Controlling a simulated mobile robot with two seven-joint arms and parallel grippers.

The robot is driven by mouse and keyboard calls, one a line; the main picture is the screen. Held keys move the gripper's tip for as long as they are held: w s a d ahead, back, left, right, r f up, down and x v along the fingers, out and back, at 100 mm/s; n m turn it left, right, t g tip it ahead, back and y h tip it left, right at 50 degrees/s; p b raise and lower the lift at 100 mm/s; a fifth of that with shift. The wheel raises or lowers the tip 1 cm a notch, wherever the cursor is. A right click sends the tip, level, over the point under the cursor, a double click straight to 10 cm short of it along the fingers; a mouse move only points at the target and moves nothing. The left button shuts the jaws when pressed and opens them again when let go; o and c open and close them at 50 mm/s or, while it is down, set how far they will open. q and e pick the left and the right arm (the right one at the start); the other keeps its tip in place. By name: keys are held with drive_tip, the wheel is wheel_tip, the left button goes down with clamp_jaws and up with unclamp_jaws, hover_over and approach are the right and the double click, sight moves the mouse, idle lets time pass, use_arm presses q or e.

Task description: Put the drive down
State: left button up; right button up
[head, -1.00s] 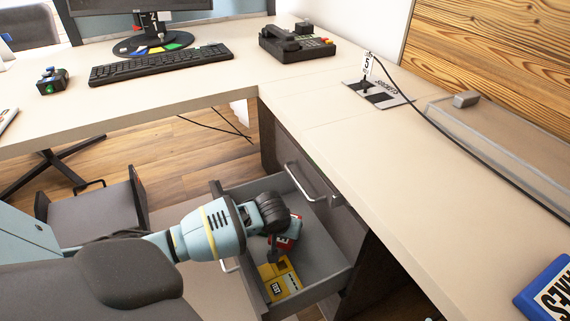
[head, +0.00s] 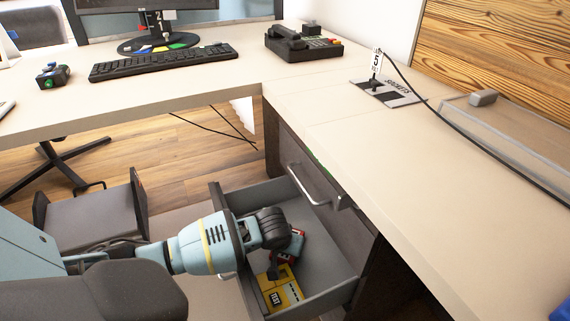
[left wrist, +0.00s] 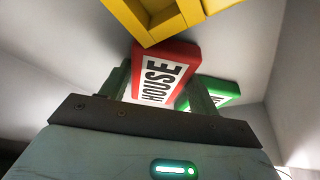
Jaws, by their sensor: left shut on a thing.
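The red drive (left wrist: 165,73), with a white label reading HOUSE, is between the fingers of my left gripper (left wrist: 167,88) in the left wrist view. In the head view my left gripper (head: 283,248) reaches into the open grey drawer (head: 325,272), shut on the red drive (head: 294,244). The gripper partly covers the drive. I cannot tell whether the drive touches the drawer floor. My right gripper is in neither view.
A yellow box (head: 281,290) lies in the drawer close to the drive; it also shows in the left wrist view (left wrist: 150,18). A green labelled thing (left wrist: 222,92) lies beside my finger. The drawer's right part looks clear. The desk top (head: 345,150) is above.

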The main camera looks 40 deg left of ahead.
use_arm(q)
drive_tip(key=shift+f, duration=0.1)
drive_tip(key=o, duration=0.8)
drive_tip(key=shift+o, duration=1.4)
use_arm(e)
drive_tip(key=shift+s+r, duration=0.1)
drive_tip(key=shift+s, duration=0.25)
use_arm(q)
drive_tip(key=p+v, duration=0.6)
drive_tip(key=v, duration=0.6)
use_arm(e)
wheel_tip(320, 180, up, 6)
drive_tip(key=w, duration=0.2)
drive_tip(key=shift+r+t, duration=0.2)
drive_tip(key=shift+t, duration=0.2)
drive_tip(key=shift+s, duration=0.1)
